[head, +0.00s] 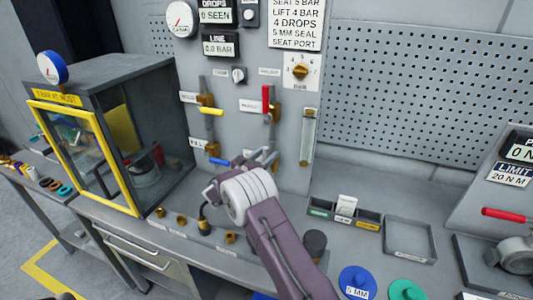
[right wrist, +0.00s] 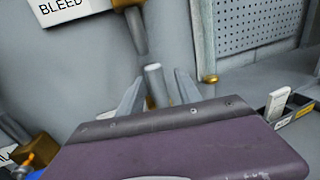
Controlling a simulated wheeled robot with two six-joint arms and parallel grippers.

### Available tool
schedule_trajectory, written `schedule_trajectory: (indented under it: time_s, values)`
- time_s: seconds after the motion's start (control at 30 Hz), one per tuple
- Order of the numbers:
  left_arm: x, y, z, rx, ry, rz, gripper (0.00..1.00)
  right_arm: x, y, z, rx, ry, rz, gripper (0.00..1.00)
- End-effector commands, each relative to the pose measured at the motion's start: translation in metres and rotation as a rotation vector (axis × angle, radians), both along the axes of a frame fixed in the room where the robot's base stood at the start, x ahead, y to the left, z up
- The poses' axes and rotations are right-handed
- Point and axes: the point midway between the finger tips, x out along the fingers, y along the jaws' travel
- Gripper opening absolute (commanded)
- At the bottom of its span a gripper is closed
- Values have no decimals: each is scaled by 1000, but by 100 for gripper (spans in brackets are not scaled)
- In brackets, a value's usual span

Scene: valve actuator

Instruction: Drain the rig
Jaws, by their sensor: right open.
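My right gripper (head: 264,155) is open in front of the lower part of the rig panel (head: 225,90), below a valve with a red lever (head: 266,98) standing upright. In the right wrist view its fingers (right wrist: 158,90) stand either side of a pale rounded end (right wrist: 153,75), below a brass fitting and pipe (right wrist: 137,28). I cannot tell whether they touch it. A "BLEED" label (right wrist: 65,8) is at upper left. A yellow lever (head: 211,110) and a blue lever (head: 220,161) lie about level. The line display (head: 221,45) reads 0.0 BAR. My left gripper is not in view.
A yellow-framed cabinet (head: 90,105) stands left with its door shut or nearly so. Brass fittings (head: 181,219) sit on the bench below the panel. Small bins (head: 318,212) and an empty tray (head: 408,238) lie to the right. Blue (head: 357,279) and green discs (head: 405,291) are in front.

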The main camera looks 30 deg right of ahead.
Motion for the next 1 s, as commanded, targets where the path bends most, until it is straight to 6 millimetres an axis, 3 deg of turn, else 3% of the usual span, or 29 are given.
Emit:
schedule_trajectory:
  time_s: [0.2,0.33,0.37,1.0]
  values:
    - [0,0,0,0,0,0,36,0,0,0,0,0,1,41]
    - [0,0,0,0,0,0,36,0,0,0,0,0,0,5]
    - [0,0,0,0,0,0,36,0,0,0,0,0,0,0]
    - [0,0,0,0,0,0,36,0,-1,0,0,-1,0,0]
